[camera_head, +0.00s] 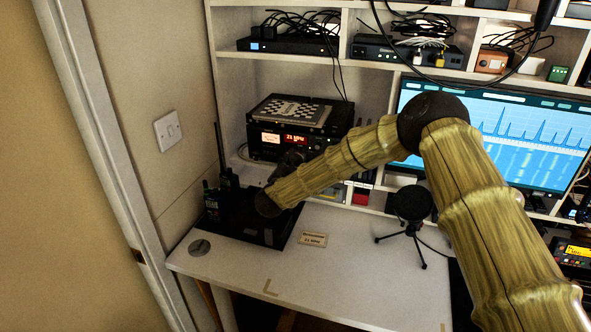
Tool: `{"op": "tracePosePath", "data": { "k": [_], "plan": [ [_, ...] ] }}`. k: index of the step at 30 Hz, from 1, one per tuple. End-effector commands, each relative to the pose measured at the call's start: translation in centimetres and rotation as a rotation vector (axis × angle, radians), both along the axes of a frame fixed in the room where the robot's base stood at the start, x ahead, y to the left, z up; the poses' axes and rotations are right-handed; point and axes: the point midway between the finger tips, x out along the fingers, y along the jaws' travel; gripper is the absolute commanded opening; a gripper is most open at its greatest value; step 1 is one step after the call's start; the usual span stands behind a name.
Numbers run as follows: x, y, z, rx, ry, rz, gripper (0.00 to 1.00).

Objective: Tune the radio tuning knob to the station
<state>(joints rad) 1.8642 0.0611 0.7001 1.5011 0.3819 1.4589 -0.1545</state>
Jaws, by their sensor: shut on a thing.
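The radio (268,140) is a black box in a cubby at the back left of the desk, with a lit white meter and a red display (295,139). The display seems to read 21 MHz. My gripper (294,156) is a small dark shape at the radio's lower front, right of centre, partly hidden by my arm. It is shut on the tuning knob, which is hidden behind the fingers. A small card (313,239) on the desk seems to read 21 MHz.
Handheld radios (212,203) stand in a black tray (262,236) below my wrist. A microphone on a tripod (411,205) stands right of my forearm. A monitor (520,132) is behind my elbow. The front of the white desk (345,275) is mostly clear.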

Motion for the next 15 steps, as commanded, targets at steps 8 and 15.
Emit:
{"op": "tracePosePath", "data": {
  "k": [8,15],
  "plan": [
    [0.02,-0.03,-0.11,0.121,-0.039,-0.001,0.25],
    [0.03,-0.02,0.04,0.157,-0.051,-0.001,0.25]
  ]
}}
